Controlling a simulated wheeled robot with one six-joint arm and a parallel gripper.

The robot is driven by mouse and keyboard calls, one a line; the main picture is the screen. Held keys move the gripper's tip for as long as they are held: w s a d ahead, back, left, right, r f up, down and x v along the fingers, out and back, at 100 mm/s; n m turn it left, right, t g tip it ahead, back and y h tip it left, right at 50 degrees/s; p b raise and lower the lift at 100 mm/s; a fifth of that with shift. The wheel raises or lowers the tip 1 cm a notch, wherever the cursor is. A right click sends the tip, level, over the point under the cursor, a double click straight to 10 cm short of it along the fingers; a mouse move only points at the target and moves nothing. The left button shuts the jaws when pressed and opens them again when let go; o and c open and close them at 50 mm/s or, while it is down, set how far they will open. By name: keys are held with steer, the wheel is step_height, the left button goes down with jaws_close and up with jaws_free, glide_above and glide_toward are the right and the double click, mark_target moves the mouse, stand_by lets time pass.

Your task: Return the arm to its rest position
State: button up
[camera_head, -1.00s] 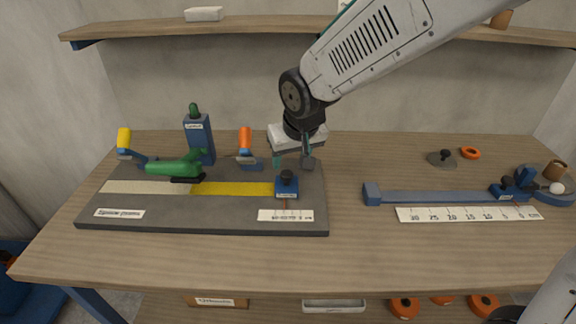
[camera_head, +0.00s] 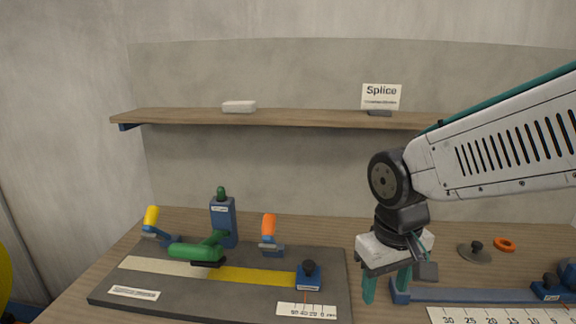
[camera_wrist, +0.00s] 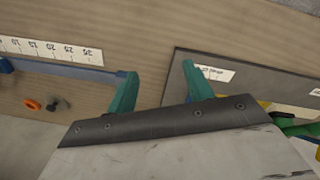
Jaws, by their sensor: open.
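My gripper (camera_head: 387,287) hangs from my arm, pointing down, to the right of the dark grey splicing board (camera_head: 120,303). Its two teal fingers are apart with nothing between them. In the wrist view my gripper (camera_wrist: 157,90) is over bare wood, between the board (camera_wrist: 270,78) and the blue rail with its white ruler (camera_wrist: 50,50). In the head view the finger on the right overlaps the left end of the blue rail (camera_head: 470,295). The gripper's exact height above the table cannot be told.
The board carries a green-handled tool (camera_head: 195,251), a yellow strip (camera_head: 250,275), a blue slider (camera_head: 308,277) and a blue upright block (camera_head: 223,222). An orange ring (camera_head: 504,244) and a dark knobbed disc (camera_head: 475,253) lie at the right. A wall shelf (camera_head: 300,118) spans the back.

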steer(key=s+d+r+m, duration=0.3)
steer(key=s+d+r, duration=0.2)
steer(key=s+d, duration=0.4)
steer(key=s, duration=0.3)
steer(key=shift+s+d+r+t, duration=0.15)
steer(key=shift+s+d+t, duration=0.2)
steer(key=shift+s+t, duration=0.05)
